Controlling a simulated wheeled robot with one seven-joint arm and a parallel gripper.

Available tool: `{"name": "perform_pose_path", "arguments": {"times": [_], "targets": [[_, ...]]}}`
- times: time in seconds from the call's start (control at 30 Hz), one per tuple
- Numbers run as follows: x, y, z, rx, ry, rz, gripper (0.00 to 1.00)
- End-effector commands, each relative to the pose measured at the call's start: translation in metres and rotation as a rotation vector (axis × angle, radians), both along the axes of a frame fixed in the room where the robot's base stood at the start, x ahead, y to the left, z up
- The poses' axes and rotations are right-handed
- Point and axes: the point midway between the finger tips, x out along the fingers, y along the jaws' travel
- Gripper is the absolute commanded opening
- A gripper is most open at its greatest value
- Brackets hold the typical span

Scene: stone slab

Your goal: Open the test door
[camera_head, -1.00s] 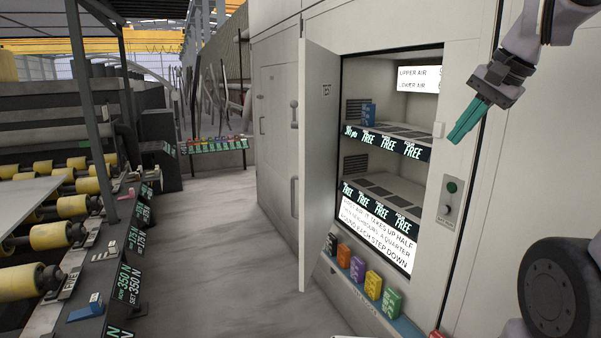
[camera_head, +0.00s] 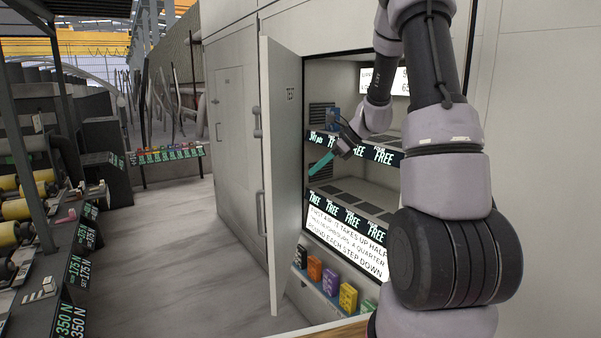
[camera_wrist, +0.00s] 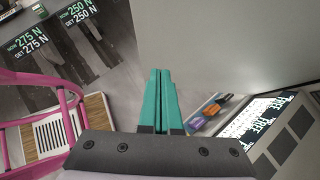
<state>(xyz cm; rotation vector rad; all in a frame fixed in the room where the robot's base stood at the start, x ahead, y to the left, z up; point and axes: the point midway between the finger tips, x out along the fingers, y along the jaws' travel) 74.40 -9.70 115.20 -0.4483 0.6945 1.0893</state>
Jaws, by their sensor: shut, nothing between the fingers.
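The test door (camera_head: 281,180) is a tall pale panel marked TEST. It stands swung out from the cabinet, at the left of the lit opening. In the wrist view its inner face (camera_wrist: 235,45) fills the upper right. My gripper (camera_head: 318,165) has teal fingers and is in front of the opening, just right of the door's inner face. In the wrist view the teal fingers (camera_wrist: 162,98) lie together with nothing between them. I cannot tell whether they touch the door. A metal handle (camera_head: 261,212) shows at the door's outer left side.
The cabinet has an upper shelf (camera_head: 380,158) with a blue box (camera_head: 334,116) and a lower shelf. Several coloured boxes (camera_head: 331,281) stand on a ledge below. The floor (camera_head: 190,260) left of the door is clear. A roller line (camera_head: 10,235) stands at the left.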

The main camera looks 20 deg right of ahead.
Motion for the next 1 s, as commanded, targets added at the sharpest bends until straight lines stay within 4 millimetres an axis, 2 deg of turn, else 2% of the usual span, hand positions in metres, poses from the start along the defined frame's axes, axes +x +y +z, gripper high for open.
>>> {"name": "perform_pose_path", "arguments": {"times": [0.4,0.5,0.67,1.0], "targets": [[0.024,0.058,-0.061,-0.001,0.0,0.006,0.0],[0.031,0.073,-0.058,-0.002,-0.002,0.007,0.0],[0.037,0.087,-0.058,-0.003,-0.001,0.005,0.0],[0.039,0.09,-0.058,-0.002,-0.002,0.004,0.0]]}}
